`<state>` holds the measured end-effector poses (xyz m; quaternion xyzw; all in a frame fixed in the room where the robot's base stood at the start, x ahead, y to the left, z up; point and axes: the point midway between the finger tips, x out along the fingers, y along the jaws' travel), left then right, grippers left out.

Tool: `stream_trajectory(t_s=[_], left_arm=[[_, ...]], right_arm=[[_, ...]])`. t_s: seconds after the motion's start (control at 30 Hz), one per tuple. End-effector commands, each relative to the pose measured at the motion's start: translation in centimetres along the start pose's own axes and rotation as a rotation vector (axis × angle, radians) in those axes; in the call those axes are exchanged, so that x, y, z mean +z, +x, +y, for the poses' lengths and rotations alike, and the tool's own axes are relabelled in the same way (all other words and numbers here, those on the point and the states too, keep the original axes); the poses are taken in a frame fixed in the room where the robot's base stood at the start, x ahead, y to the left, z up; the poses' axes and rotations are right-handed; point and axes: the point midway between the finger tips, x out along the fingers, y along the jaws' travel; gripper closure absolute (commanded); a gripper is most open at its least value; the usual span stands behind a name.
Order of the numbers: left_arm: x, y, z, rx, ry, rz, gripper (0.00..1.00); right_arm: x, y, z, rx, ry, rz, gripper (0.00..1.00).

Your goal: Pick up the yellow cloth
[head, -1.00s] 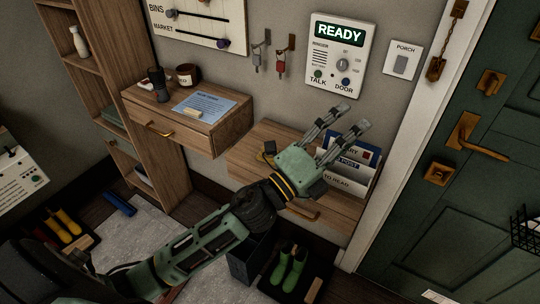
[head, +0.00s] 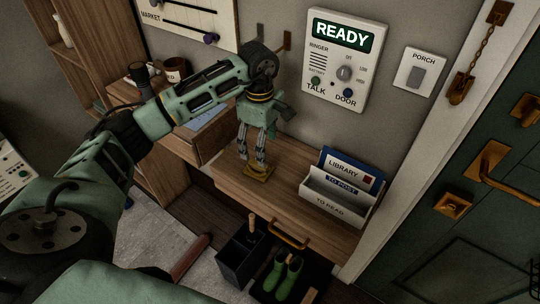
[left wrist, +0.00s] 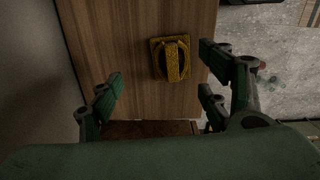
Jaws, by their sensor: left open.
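The yellow cloth (head: 258,174) lies on the wooden shelf below the wall panel. In the left wrist view it shows as a small yellow square (left wrist: 158,46) with a dark rounded shape and a yellow band across it. My left gripper (head: 252,160) points down just above it, fingers apart and empty. In the left wrist view the open fingers (left wrist: 161,76) stand to either side of the yellow piece, which lies slightly beyond the fingertips. Contact cannot be told. My right gripper is not in view.
A white letter rack (head: 335,203) with a blue library item (head: 345,168) stands right on the shelf. A higher drawer unit (head: 195,144) is close on the left. Below are green boots (head: 283,273) and a dark bin (head: 240,262). The shelf between cloth and rack is clear.

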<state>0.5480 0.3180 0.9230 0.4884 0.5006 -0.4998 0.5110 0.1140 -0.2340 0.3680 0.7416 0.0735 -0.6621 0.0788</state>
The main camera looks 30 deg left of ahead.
Motion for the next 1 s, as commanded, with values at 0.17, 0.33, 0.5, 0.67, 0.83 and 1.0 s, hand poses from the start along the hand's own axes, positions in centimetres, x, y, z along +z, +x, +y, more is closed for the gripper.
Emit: stream_trajectory(t_s=[0.17,0.33,0.5,0.67,0.83,1.0], left_arm=[[-0.9,1.1,-0.3,-0.014,-0.003,0.027,0.3],[-0.8,2.9,-0.5,-0.014,-0.003,0.024,0.3],[-0.7,5.2,-1.2,-0.015,-0.003,0.022,0.3],[-0.8,7.2,-1.1,-0.012,-0.003,0.021,0.3],[-0.8,7.6,-1.1,-0.009,-0.002,0.022,0.3],[-0.8,7.6,-1.1,-0.009,-0.002,0.022,0.35]], right_arm=[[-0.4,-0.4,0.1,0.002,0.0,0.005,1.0],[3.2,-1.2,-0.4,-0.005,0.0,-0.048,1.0],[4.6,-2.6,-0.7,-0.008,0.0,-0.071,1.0],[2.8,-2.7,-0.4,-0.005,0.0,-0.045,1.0],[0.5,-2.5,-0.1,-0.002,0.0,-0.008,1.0],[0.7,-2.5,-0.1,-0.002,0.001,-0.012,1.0]])
